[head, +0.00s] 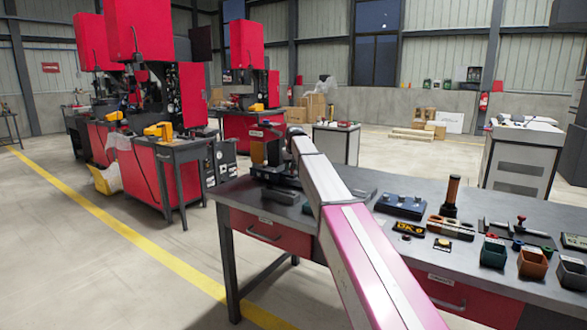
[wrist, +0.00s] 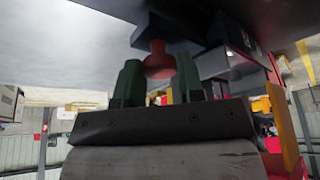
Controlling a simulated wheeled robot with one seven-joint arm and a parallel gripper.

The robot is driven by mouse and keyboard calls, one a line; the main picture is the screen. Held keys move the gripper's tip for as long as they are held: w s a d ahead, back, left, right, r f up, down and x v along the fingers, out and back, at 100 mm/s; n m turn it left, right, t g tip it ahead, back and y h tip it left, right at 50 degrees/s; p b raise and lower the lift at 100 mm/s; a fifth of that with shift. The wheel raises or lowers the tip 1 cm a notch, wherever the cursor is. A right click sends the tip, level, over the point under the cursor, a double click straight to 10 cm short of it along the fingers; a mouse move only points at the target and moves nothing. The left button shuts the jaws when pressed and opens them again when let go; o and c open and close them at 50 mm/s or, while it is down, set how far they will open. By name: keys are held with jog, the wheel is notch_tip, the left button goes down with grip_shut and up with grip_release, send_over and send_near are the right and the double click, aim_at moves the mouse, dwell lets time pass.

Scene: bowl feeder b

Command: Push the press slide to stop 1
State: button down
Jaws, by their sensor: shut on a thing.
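A red knob (wrist: 157,62) shows in the wrist view, on the underside of a dark fixture (wrist: 197,22) as this view is turned. My gripper (wrist: 158,78) has its two dark green fingers on either side of the knob and is shut on it. In the head view my arm reaches to the left end of the workbench, beside a dark device with a brown cylinder (head: 258,152). My gripper and the knob are hidden there behind my arm. I cannot make out the slide's track or a mark for stop 1.
The grey workbench (head: 340,185) carries a blue-grey button box (head: 401,206), a dark brown cylinder (head: 451,193), a yellow display (head: 408,229) and small bins (head: 494,252) to the right of my arm. Red press machines (head: 180,165) stand behind at the left.

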jog(key=c, duration=0.8)
grip_release()
jog(key=shift+o, duration=0.2)
jog(key=v, duration=1)
jog(key=shift+s+r, duration=0.2)
jog(key=shift+r, duration=0.15)
jog(key=shift+s, duration=0.15)
